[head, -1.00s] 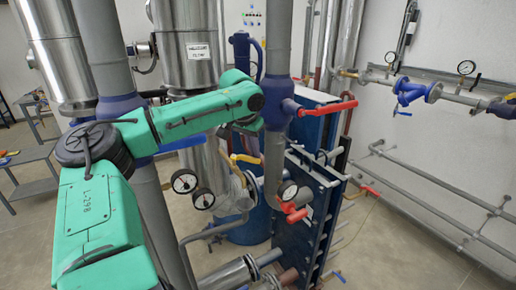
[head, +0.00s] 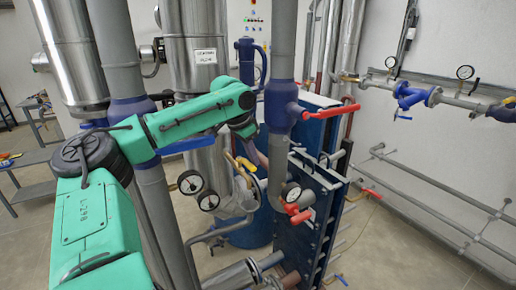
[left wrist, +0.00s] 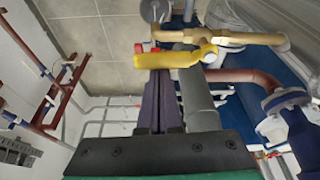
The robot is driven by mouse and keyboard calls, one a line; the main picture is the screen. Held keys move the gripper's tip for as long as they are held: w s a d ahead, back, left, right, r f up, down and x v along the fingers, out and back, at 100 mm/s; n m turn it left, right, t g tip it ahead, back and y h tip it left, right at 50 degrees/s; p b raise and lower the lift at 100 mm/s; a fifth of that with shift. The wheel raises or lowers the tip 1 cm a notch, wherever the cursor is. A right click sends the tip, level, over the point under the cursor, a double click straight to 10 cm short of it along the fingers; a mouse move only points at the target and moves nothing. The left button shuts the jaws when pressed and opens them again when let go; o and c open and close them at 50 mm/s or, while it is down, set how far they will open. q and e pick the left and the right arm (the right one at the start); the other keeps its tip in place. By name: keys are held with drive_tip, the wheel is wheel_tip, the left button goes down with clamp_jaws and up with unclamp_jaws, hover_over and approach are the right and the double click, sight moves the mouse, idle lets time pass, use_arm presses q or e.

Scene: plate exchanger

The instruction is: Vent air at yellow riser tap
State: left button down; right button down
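The yellow tap handle (head: 243,162) sits beside the grey riser pipe (head: 276,160), above the pressure gauges. In the left wrist view the yellow handle (left wrist: 178,57) lies crosswise just past my fingertips, on a tan pipe fitting. My left gripper (left wrist: 158,74) has its two dark fingers together, with the tips at the handle's underside in the picture. I cannot tell whether they touch it. In the head view my left gripper (head: 254,152) is small and partly hidden by the riser. My right gripper is not in view.
Two gauges (head: 190,182) hang left of the riser. A red lever (head: 330,111) sticks out right of the riser's blue valve. The blue plate exchanger (head: 307,215) stands right of it. A thick grey pipe (head: 117,60) stands behind my left arm.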

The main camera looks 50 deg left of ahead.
use_arm(q)
drive_tip(key=shift+s, duration=0.1)
drive_tip(key=b+v, duration=0.1)
drive_tip(key=v, duration=1.3)
drive_tip(key=shift+r, duration=0.3)
drive_tip(key=shift+a, duration=0.1)
